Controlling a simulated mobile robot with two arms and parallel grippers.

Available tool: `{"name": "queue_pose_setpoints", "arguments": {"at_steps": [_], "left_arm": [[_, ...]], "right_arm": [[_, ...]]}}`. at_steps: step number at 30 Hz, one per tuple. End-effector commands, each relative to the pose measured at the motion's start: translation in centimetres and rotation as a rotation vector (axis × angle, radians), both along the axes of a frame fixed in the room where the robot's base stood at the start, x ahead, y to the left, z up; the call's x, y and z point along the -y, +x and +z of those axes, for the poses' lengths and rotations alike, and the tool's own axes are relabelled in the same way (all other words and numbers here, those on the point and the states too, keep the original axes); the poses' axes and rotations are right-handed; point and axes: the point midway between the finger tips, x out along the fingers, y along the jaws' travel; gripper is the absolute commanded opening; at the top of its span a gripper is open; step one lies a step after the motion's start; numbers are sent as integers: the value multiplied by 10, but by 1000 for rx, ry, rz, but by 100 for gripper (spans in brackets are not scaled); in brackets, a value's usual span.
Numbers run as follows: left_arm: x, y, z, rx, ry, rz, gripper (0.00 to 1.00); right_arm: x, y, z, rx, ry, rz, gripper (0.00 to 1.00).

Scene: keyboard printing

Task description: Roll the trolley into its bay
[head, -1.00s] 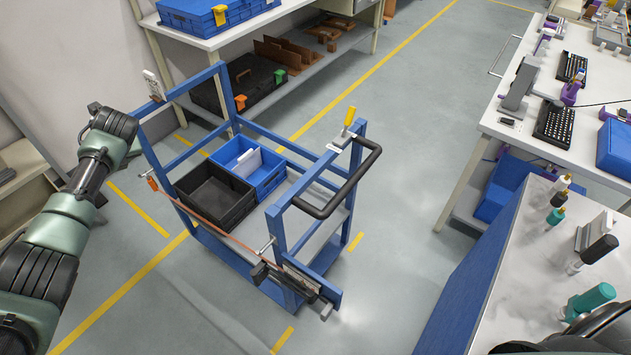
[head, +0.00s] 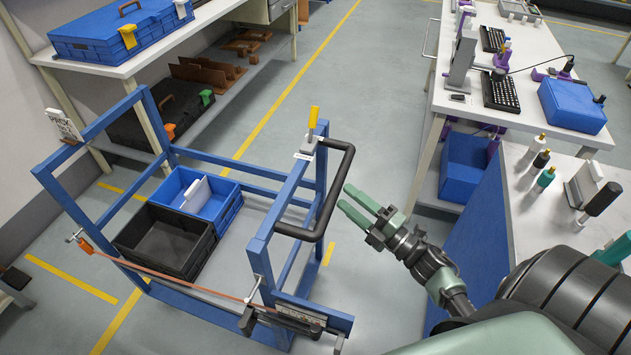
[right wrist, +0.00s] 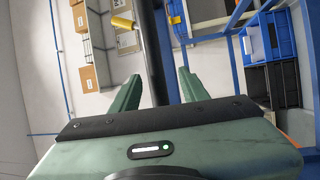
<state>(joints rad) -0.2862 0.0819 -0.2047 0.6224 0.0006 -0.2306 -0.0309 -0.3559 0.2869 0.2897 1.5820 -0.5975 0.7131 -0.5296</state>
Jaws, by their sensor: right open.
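The blue-framed trolley (head: 262,245) stands on the grey floor. Its black, bent push handle (head: 338,175) is on its right side. A black crate (head: 150,262) and a blue crate (head: 222,212) sit on its deck. My right gripper (head: 344,196) is open just right of the handle, fingers pointing at it. In the right wrist view the handle bar (right wrist: 156,50) runs between the two open fingers (right wrist: 157,92); contact cannot be told. Yellow floor lines (head: 70,278) lie left of and behind the trolley; which ones bound the bay is unclear. My left gripper is out of view.
A shelf bench with a blue case (head: 110,45) stands behind the trolley at left. A white workbench (head: 520,125) with keyboards is at right. A nearer blue-sided bench (head: 475,255) stands close to my right arm. Open floor lies between trolley and benches.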

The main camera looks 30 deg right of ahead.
Motion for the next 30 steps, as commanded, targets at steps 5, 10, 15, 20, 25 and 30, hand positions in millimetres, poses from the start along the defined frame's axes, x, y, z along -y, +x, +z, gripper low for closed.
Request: {"name": "queue_pose_setpoints", "arguments": {"at_steps": [5, 10, 15, 20, 25, 30], "left_arm": [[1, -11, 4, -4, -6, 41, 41], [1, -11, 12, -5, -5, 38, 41], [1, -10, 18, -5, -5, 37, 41], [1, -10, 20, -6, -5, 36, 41], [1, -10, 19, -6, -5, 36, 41], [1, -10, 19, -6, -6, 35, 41]], "right_arm": [[-5, 12, 11, 22, -18, 9, 45], [-13, 38, 17, 21, -15, 8, 45], [-20, 61, 19, 18, -14, 8, 45], [-24, 71, 20, 17, -14, 7, 45], [-24, 73, 19, 15, -14, 7, 45], [-24, 73, 19, 15, -14, 7, 28]]}}
